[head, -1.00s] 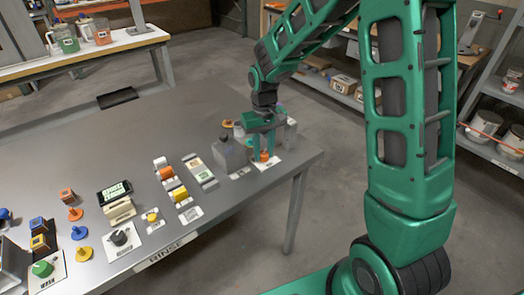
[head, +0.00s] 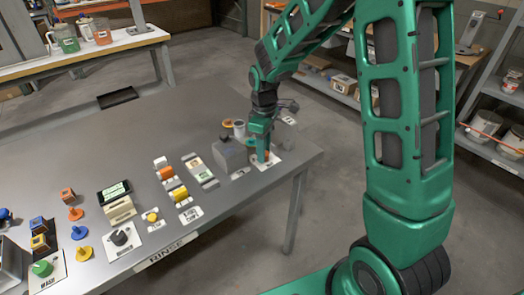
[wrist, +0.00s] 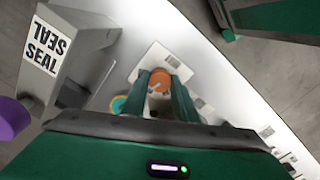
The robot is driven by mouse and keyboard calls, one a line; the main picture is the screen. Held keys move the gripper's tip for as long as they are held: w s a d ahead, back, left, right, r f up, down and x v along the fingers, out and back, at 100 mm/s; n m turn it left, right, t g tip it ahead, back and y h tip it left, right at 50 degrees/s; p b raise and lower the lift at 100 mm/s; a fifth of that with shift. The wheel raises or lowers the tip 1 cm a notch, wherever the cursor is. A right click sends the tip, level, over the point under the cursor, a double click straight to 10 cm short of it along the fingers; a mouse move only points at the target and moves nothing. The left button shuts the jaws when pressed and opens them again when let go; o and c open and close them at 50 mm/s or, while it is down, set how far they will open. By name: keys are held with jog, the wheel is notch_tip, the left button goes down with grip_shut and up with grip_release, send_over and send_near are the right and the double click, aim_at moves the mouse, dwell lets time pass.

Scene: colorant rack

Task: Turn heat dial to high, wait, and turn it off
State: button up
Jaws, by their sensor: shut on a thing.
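An orange dial (head: 267,155) sits on a white plate (head: 275,161) near the right end of the grey table. In the wrist view the orange dial (wrist: 160,80) shows from above, with a pale pointer mark on its top. My gripper (head: 264,156) reaches down over the dial; in the wrist view its two green fingers (wrist: 161,90) are shut on the dial's sides. The plate's lettering is too small to read, so I cannot tell the dial's setting.
A grey box marked SEAL (wrist: 80,55) stands close beside the gripper. Other dials stand further left: a black one (head: 119,238), a green one (head: 42,268) and a small yellow one (head: 152,217). A display unit (head: 118,203) is near them.

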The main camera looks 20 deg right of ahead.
jog(key=shift+w+d+n, duration=0.1)
jog(key=shift+n, duration=0.9)
jog(key=o, duration=1.1)
jog(key=shift+c, duration=0.2)
notch_tip(320, 180, up, 11)
jog(key=shift+f, duration=0.15)
